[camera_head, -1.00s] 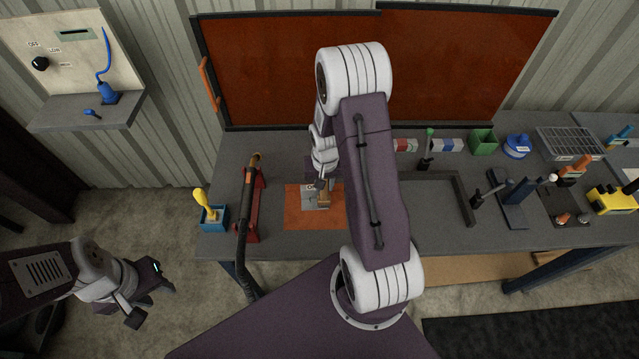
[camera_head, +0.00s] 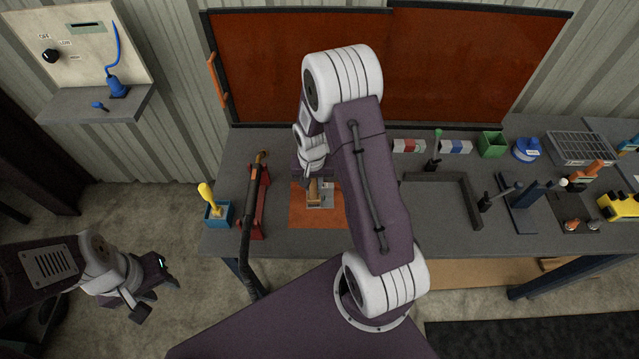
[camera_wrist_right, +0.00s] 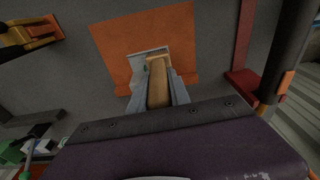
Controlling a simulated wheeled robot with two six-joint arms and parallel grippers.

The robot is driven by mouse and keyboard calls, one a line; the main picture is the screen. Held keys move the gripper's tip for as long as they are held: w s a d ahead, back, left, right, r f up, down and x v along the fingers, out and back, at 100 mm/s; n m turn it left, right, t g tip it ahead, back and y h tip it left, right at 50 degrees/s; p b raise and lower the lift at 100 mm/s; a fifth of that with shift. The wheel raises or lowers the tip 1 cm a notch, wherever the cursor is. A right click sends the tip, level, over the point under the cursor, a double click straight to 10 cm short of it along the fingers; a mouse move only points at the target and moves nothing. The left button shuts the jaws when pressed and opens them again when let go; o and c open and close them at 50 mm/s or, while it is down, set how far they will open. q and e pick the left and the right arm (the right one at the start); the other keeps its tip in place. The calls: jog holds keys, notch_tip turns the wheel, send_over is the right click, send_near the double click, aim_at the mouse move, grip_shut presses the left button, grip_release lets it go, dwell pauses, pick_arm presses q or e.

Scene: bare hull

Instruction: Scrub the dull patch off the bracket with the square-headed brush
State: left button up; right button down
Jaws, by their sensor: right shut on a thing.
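The grey metal bracket (camera_head: 326,197) lies on an orange mat (camera_head: 305,215) on the workbench. It shows partly in the right wrist view (camera_wrist_right: 137,58), behind the brush. My right gripper (camera_head: 311,180) is shut on the brush (camera_head: 313,191), which has a tan wooden body and also shows in the right wrist view (camera_wrist_right: 158,85). The brush is over the left part of the bracket in the head view; I cannot tell whether it touches. Its bristles and any dull patch are hidden. My left gripper (camera_head: 160,290) is open and empty, in front of the bench at the left.
A red stand with a dark hose (camera_head: 252,200) is left of the mat. A blue pot with a yellow-handled tool (camera_head: 217,213) is at the bench's left end. A dark tray (camera_head: 440,205) is to the right. Blue and yellow fixtures (camera_head: 618,207) stand farther right.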

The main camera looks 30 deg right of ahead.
jog(key=shift+w+a, duration=0.2)
jog(key=shift+a, duration=0.15)
jog(key=shift+s+d, duration=0.4)
jog(key=shift+d, duration=0.25)
jog(key=shift+s+d, duration=0.35)
jog(key=shift+d, duration=0.25)
dwell(0.3)
jog(key=shift+w+a, duration=0.4)
jog(key=shift+a, duration=0.25)
jog(key=shift+w+a, duration=0.35)
jog(key=shift+a, duration=0.25)
